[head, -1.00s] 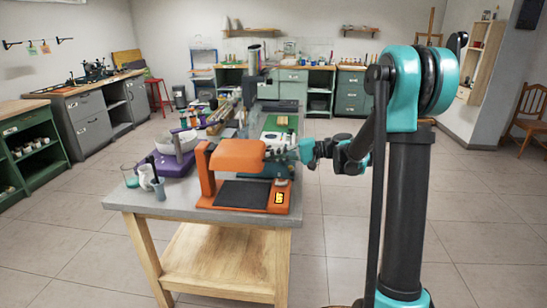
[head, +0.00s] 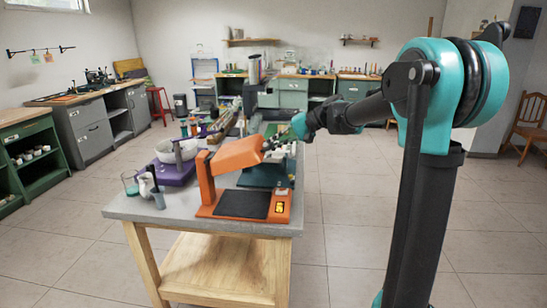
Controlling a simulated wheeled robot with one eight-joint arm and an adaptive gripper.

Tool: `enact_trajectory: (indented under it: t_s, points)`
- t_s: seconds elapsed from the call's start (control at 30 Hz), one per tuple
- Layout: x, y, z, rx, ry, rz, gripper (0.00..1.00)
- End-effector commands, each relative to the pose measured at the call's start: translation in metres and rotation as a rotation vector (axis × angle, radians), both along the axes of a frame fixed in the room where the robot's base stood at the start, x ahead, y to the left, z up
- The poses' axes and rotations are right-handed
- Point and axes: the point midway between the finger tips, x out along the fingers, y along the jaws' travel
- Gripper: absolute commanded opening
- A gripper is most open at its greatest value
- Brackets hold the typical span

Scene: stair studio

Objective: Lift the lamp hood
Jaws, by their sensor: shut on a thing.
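The orange lamp (head: 207,175) stands near the front of the grey-topped table, on an orange base with a dark pad (head: 243,204) and a yellow display. Its orange hood (head: 236,154) is tilted, with the right end raised above the pad and the left end at the upright. My gripper (head: 268,147) is at the hood's right end, shut on the hood there. The fingertips are small and partly hidden in this view, so the exact contact is unclear.
A purple device with a white bowl (head: 178,150) stands left of the lamp, with a glass and small jars (head: 148,185) at the table's left edge. A teal device (head: 258,176) sits right behind the lamp. Open floor lies right of the table.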

Motion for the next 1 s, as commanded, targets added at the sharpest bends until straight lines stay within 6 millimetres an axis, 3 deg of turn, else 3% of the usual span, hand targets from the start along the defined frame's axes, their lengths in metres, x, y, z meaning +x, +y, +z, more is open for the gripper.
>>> enact_trajectory:
  t_s: [0.37, 0.6, 1.0]
  points:
    - [0.0, 0.033, 0.067, -0.301, 0.008, 0.006, 0.0]
    - [0.002, 0.066, 0.107, -0.518, 0.014, 0.006, 0.0]
    - [0.004, 0.117, 0.144, -0.794, 0.025, 0.003, 0.0]
